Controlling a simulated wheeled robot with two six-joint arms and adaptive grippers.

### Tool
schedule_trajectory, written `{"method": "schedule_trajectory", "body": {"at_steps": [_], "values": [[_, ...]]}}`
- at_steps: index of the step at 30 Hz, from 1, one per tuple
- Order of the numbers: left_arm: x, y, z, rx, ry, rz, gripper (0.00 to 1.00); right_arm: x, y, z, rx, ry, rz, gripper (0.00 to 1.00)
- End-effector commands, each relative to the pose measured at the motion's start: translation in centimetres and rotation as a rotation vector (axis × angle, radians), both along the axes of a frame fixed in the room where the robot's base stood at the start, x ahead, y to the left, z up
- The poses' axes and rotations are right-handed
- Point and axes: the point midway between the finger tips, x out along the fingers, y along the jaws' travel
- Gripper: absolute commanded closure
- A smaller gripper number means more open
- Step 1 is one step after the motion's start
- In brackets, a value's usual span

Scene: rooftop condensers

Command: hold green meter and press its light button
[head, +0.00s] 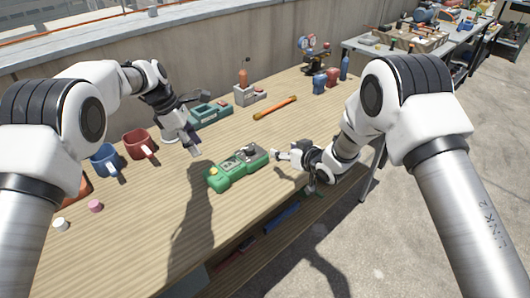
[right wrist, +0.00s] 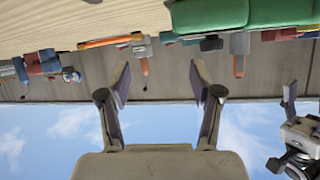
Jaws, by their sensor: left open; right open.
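The green meter (head: 222,180) lies on the wooden table in the middle of the head view. It has a grey dial or knob at its far right end; I cannot make out the light button. In the right wrist view, upside down, the green meter (right wrist: 215,14) is at the top edge, cut off. My right gripper (head: 281,156) is just right of the meter, apart from it; in the right wrist view my right gripper (right wrist: 160,80) is open and empty. My left gripper (head: 194,148) hangs above the table, left of and behind the meter, open and empty.
Blue (head: 105,160) and red (head: 140,144) mugs stand at the left. A teal tray (head: 210,114), an orange level (head: 275,107) and a grey block holder (head: 250,95) are behind. A gauge set (head: 314,54) and bottles are farther back. The table (head: 150,235) in front is clear.

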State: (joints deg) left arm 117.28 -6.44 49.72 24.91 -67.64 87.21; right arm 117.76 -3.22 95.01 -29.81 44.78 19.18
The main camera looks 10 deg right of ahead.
Motion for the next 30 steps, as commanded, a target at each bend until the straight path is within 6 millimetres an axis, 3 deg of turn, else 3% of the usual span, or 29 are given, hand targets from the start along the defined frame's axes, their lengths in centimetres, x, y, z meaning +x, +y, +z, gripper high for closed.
{"method": "schedule_trajectory", "body": {"at_steps": [1, 3, 6, 11, 21, 30], "values": [[0.0, 0.0, 0.0, 0.000, 0.000, 0.000, 0.58, -0.1, 2.2, 0.3, -0.019, -0.030, 0.077, 0.35], [0.0, 0.0, 0.0, 0.000, 0.000, 0.000, 0.58, -0.4, 4.6, 0.7, -0.036, -0.064, 0.162, 0.35], [0.0, 0.0, 0.0, 0.000, 0.000, 0.000, 0.58, -0.7, 6.3, 0.8, -0.049, -0.086, 0.225, 0.35], [0.0, 0.0, 0.0, 0.000, 0.000, 0.000, 0.58, 0.4, 7.5, 0.1, -0.051, -0.089, 0.239, 0.35], [0.0, 0.0, 0.0, 0.000, 0.000, 0.000, 0.58, 4.6, 10.4, -2.0, -0.050, -0.087, 0.234, 0.35], [0.0, 0.0, 0.0, 0.000, 0.000, 0.000, 0.58, 5.0, 10.7, -2.2, -0.050, -0.087, 0.234, 0.35]]}}
